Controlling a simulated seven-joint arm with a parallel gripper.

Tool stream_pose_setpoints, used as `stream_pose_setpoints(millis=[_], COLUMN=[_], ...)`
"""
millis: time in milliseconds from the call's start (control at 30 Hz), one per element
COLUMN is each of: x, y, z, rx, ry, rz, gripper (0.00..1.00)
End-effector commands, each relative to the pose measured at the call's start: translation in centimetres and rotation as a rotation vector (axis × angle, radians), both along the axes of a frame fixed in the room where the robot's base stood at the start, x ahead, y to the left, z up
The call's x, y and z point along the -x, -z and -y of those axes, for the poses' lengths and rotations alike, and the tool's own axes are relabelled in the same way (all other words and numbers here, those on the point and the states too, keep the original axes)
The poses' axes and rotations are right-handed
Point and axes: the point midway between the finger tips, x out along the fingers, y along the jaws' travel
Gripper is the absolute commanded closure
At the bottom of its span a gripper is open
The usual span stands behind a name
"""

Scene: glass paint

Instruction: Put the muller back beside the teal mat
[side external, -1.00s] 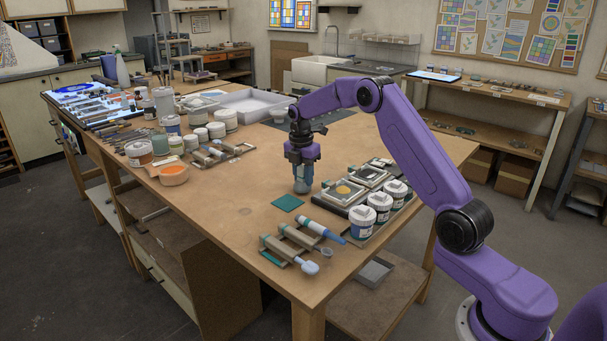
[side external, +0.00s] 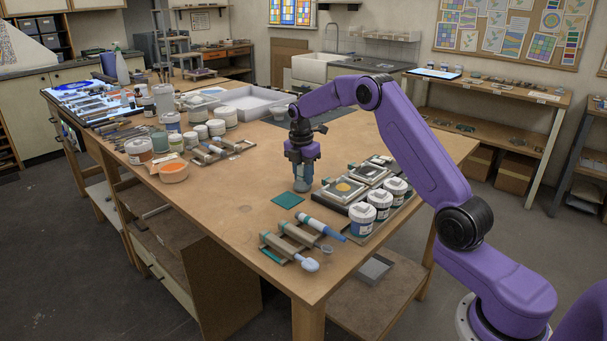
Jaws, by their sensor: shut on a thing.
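The teal mat (side external: 288,200) lies flat on the wooden table (side external: 230,235), toward its right front part. My gripper (side external: 303,168) points straight down just behind and right of the mat. It is shut on the muller (side external: 302,183), a grey-blue glass piece that hangs upright below the fingers. The muller's base is at or very near the table top, beside the mat's back right corner; I cannot tell whether it touches. The fingers hide the muller's upper part.
White-lidded jars (side external: 362,220) and framed slabs (side external: 345,190) stand close to the right. A wooden rack (side external: 290,240) with tools, one blue-handled, lies in front of the mat. The table's middle is clear.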

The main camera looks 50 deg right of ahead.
Motion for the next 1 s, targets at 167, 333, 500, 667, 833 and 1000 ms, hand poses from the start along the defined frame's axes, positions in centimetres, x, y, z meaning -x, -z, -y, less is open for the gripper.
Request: stream_pose_setpoints(millis=[167,333,500,667,833,1000], x=[-0.02,-0.02,-0.02,-0.02,-0.02,-0.01], y=[-0.04,0.00,0.14,0.28,0.43,0.57], z=[0.00,0.00,0.00,0.00,0.00,0.00], rx=[0.000,0.000,0.000,0.000,0.000,0.000], ry=[0.000,0.000,0.000,0.000,0.000,0.000], rz=[0.001,0.001,0.001,0.001,0.001,0.000], gripper=[1.00,1.00,1.00,1.00,1.00,1.00])
